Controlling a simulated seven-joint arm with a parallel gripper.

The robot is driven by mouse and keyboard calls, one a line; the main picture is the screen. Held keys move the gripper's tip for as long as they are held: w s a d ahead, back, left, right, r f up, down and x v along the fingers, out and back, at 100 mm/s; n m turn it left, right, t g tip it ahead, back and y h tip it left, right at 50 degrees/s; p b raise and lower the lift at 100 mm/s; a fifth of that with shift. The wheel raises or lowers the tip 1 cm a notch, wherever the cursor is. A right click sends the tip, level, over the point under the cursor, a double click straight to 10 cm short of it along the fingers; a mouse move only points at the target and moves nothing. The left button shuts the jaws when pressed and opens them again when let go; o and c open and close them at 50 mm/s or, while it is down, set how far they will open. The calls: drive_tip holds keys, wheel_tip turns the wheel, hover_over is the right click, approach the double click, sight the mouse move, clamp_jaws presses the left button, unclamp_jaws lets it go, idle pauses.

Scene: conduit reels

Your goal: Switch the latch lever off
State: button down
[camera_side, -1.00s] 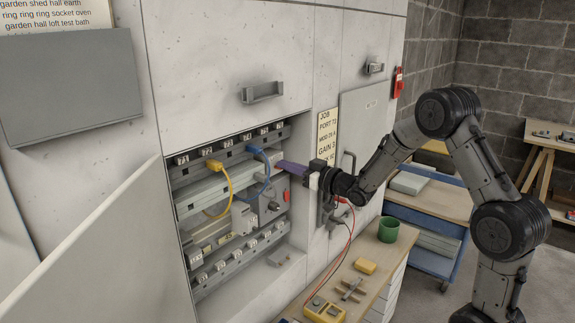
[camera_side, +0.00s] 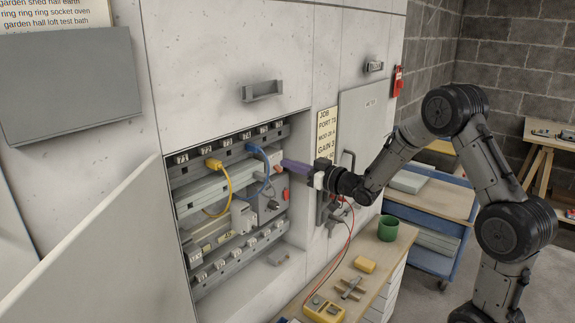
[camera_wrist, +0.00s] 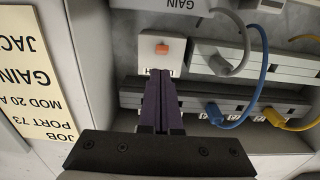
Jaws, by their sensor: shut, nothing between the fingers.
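An orange lever (camera_wrist: 163,49) stands out from a small white plate (camera_wrist: 148,42) in the wrist view, which shows the panel upside down. I take it to be the latch lever. A small red part (camera_side: 278,168) shows by my fingertips in the side view, and another red part (camera_side: 286,194) sits lower. My gripper (camera_wrist: 160,73) is shut and empty, its purple fingers together and pointing at the plate's near edge. In the side view, my gripper (camera_side: 283,162) is at the right side of the open recess. I cannot tell whether the fingers touch the plate.
A blue cable (camera_side: 267,163) and a yellow cable (camera_side: 229,183) loop out just left of the fingers in the side view. A grey door (camera_side: 95,245) hangs open at left.

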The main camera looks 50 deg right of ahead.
drive_tip(key=shift+s, duration=2.8)
